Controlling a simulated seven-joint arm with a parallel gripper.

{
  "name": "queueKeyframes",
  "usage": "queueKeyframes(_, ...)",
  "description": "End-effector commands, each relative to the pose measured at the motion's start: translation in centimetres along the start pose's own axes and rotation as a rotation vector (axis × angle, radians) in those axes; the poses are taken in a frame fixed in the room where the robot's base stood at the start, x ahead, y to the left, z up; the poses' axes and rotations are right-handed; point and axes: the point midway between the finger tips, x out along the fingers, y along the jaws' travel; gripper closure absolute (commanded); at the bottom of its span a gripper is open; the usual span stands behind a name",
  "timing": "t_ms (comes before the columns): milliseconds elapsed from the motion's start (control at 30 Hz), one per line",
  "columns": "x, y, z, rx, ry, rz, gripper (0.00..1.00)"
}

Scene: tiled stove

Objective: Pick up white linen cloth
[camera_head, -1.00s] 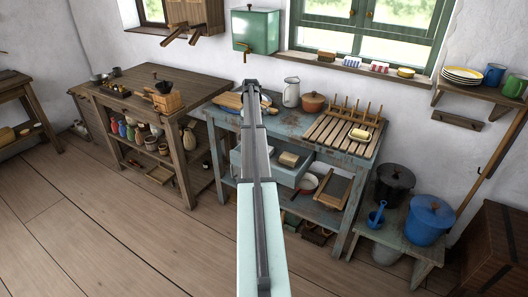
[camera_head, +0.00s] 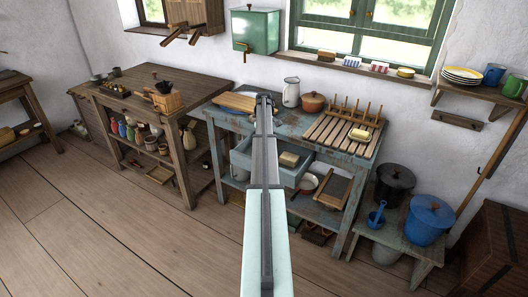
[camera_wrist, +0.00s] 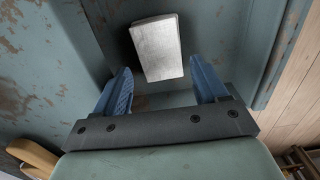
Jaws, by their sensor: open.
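In the wrist view a pale, flat, block-like bundle, which looks like the folded white linen cloth (camera_wrist: 157,48), lies in the open blue drawer (camera_wrist: 213,28). My gripper (camera_wrist: 162,84) is open above the drawer. Its two blue fingers are spread, and the cloth lies just beyond their tips, roughly between them and apart from both. The drawer also shows in the head view (camera_head: 305,178), under the blue table's top, with a beige block (camera_head: 289,159) in it. I cannot tell whether that block is the cloth. My arm hides part of the drawer and the gripper's fingers there.
The worn blue table (camera_head: 225,117) bears a cutting board (camera_head: 235,101), a white jug (camera_head: 291,92), a brown pot (camera_head: 313,102) and a wooden rack (camera_head: 335,130). The floor (camera_head: 130,240) in front is clear.

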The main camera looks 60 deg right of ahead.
Motion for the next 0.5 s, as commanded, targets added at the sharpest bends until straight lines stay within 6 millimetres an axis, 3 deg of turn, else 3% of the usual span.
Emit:
queueKeyframes(167, 0.9, 0.0, 0.0, 0.0, 0.0, -0.001, 0.28)
queueKeyframes(500, 4.9, 0.0, 0.1, 0.0, 0.0, 0.001, 0.28)
